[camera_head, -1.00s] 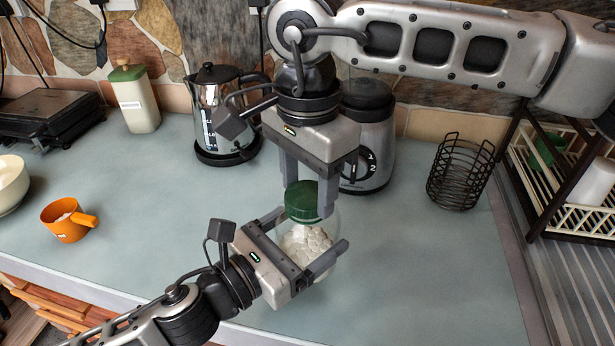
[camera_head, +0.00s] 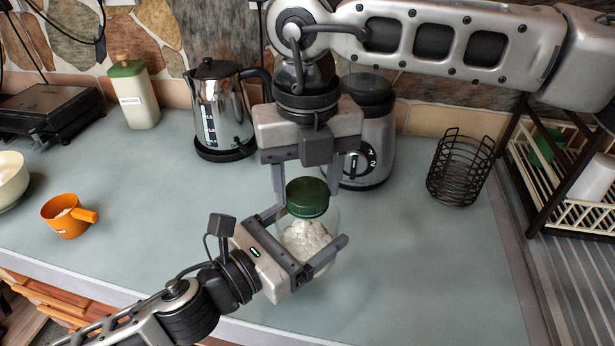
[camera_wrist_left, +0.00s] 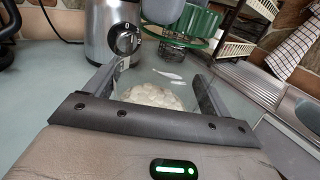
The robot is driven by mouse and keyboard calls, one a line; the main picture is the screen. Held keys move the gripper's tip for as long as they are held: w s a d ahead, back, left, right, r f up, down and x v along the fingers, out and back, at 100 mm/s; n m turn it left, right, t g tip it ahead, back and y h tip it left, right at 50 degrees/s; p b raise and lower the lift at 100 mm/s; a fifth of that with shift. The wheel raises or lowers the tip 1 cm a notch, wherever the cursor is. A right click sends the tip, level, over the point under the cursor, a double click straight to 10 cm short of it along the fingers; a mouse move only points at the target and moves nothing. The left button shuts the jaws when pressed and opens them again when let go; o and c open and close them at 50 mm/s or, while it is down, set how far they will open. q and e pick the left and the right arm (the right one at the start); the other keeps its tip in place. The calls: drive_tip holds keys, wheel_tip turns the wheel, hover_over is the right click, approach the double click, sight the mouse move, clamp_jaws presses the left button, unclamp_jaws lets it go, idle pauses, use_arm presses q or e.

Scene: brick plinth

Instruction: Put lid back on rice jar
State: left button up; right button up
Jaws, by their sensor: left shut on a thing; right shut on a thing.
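The clear glass rice jar (camera_head: 307,246) stands low over the counter with white contents (camera_wrist_left: 152,96) inside. My left gripper (camera_head: 314,226) is shut on the jar's body, one finger on each side. The green lid (camera_head: 307,197) is at the jar's mouth; in the left wrist view the ribbed lid (camera_wrist_left: 198,20) appears at the top, above the contents. My right gripper (camera_head: 306,190) points down from above and is shut on the lid, with a finger at each side. I cannot tell whether the lid is seated or slightly above the rim.
A kettle (camera_head: 222,110) and a blender base (camera_head: 372,150) stand behind. A black wire basket (camera_head: 460,170) and a dish rack (camera_head: 565,205) are at the right. An orange cup (camera_head: 66,218), a white bowl (camera_head: 10,180) and a biscuit canister (camera_head: 135,97) are at the left. The counter right of the jar is clear.

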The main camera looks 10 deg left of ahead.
drive_tip(key=m, duration=1)
drive_tip(key=shift+m, duration=0.3)
drive_tip(key=m, duration=1.1)
drive_tip(key=shift+w+m, duration=0.1)
drive_tip(key=shift+m, duration=0.3)
drive_tip(key=o, duration=0.9)
drive_tip(key=shift+o, duration=0.2)
drive_tip(key=shift+r, duration=2.25)
